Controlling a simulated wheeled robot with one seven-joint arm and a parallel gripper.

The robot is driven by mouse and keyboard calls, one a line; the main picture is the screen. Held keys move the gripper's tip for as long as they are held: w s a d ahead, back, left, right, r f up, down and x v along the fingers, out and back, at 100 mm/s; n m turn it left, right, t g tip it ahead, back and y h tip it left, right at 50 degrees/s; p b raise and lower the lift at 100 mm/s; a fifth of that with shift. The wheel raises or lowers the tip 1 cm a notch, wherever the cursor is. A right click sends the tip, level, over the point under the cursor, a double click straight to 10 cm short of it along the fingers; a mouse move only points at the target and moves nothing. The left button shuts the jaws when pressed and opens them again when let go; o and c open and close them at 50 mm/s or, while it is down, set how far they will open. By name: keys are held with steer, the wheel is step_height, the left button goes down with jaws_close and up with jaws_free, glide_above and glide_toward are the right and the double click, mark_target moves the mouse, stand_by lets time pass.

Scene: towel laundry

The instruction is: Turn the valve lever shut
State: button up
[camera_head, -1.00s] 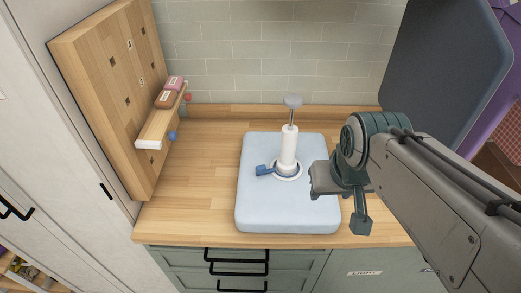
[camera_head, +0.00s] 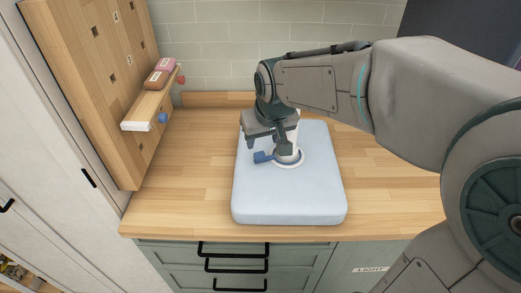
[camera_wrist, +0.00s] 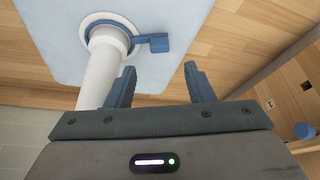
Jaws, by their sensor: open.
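The valve is a white upright pipe (camera_head: 285,152) with a blue lever (camera_head: 263,157) at its base, set on a pale blue pad (camera_head: 290,200). In the head view the lever points left from the pipe. My gripper (camera_head: 262,145) is beside the pipe, above the lever, and its arm hides the top of the pipe. In the wrist view the lever (camera_wrist: 155,42) lies beyond the fingertips of my open gripper (camera_wrist: 160,72), apart from them. The pipe (camera_wrist: 105,65) runs just outside the left finger. Nothing is between the fingers.
A wooden pegboard (camera_head: 85,75) stands at the left, with a small shelf (camera_head: 152,105) holding a brown block (camera_head: 156,80) and a pink block (camera_head: 166,65). A blue knob (camera_head: 162,118) is below the shelf. The wooden counter (camera_head: 185,180) is clear left of the pad.

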mark_target(260, 153)
steer(key=x, duration=0.7)
steer(key=shift+w+f, duration=0.15)
steer(key=shift+f, duration=0.2)
